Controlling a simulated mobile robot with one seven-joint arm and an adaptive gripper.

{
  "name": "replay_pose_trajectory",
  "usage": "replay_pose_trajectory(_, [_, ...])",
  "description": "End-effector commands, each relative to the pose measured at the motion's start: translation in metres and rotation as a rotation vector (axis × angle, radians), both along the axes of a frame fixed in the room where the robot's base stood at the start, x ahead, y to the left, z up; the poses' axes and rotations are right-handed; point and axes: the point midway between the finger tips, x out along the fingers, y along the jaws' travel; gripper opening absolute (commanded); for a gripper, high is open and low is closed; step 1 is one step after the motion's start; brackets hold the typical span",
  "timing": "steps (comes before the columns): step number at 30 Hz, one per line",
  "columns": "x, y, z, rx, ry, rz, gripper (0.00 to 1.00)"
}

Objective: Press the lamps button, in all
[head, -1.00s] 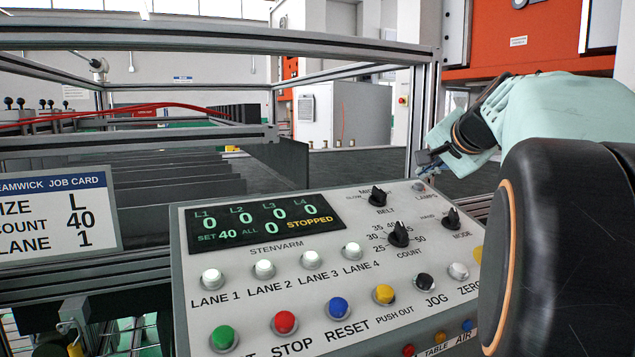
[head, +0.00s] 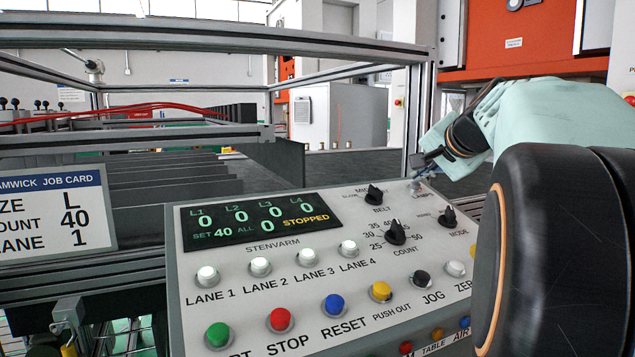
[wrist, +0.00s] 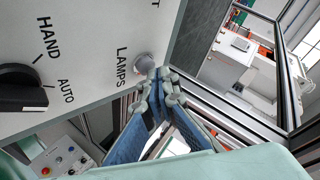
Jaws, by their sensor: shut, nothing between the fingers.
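The lamps button (wrist: 146,62) is a small pale round button beside the word LAMPS on the grey control panel (wrist: 85,85). In the head view the button (head: 415,187) sits at the panel's top right corner, just below my fingertips. My gripper (wrist: 157,82) is shut and empty. Its fingertips are right at the button's edge in the wrist view and partly overlap it. I cannot tell whether they touch it. In the head view my gripper (head: 418,166) comes in from the right above that corner.
The mode knob (head: 447,217), count knob (head: 395,232) and belt knob (head: 374,195) stick up near the lamps button. Coloured buttons fill the panel's lower part. The display (head: 250,220) reads STOPPED. An aluminium frame post (head: 420,100) stands close behind my gripper.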

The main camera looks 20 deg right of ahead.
Motion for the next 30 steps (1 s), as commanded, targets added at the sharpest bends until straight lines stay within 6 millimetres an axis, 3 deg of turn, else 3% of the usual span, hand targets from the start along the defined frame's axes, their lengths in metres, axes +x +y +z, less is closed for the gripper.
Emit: replay_pose_trajectory(30, [0.0022,0.0005,-0.0068,0.001,0.002,0.001,0.00])
